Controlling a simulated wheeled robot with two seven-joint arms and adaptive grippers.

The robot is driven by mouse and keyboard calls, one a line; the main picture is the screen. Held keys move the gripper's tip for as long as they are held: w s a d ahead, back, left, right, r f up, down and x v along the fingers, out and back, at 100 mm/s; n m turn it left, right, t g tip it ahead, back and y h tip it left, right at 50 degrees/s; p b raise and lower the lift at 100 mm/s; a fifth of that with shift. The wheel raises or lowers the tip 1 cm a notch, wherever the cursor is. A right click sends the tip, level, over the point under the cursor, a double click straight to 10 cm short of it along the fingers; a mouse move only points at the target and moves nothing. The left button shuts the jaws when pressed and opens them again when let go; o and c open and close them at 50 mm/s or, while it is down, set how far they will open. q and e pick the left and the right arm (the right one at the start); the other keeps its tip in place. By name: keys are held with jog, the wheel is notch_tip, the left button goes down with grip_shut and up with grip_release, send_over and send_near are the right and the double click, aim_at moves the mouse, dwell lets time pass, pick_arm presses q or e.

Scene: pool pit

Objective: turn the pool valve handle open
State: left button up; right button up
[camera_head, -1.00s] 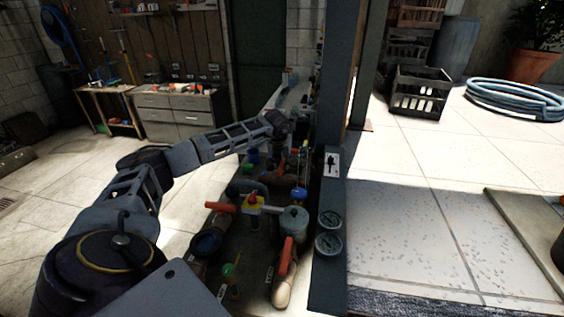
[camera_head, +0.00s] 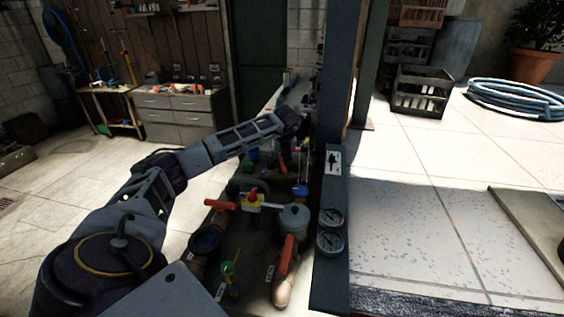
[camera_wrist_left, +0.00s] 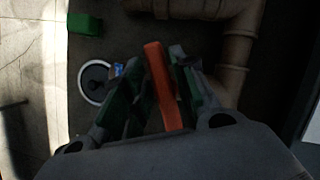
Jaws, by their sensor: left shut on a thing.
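An orange valve handle (camera_wrist_left: 160,82) stands between the two fingers of my left gripper (camera_wrist_left: 161,72) in the left wrist view, and the gripper is shut on it. The handle is a long flat bar. In the head view my left arm reaches over the pipework, and an orange handle (camera_head: 282,164) shows just below the wrist. The fingers are too small and dark to make out there. My right gripper is not in view.

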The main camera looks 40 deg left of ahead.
pick_arm(q)
jog(key=n, duration=0.2)
jog(key=n+g, duration=0.1)
jog(key=n, duration=0.1)
jog(key=n+g, duration=0.1)
jog(key=n, duration=0.1)
jog(key=shift+s+a+r+y+b, duration=0.1)
jog(key=shift+s+y+b, duration=0.15)
jog(key=shift+y+b, duration=0.15)
jog(key=n+g, duration=0.1)
jog(key=n, duration=0.2)
jog(key=shift+s+n+g, duration=0.2)
jog(key=shift+n+g, duration=0.2)
jog(key=shift+s+n+g+h+p, duration=0.15)
jog(key=shift+n+g+h+p, duration=0.25)
jog(key=shift+n, duration=1.2)
jog(key=o, duration=0.8)
notch_tip(320, 180, up, 10)
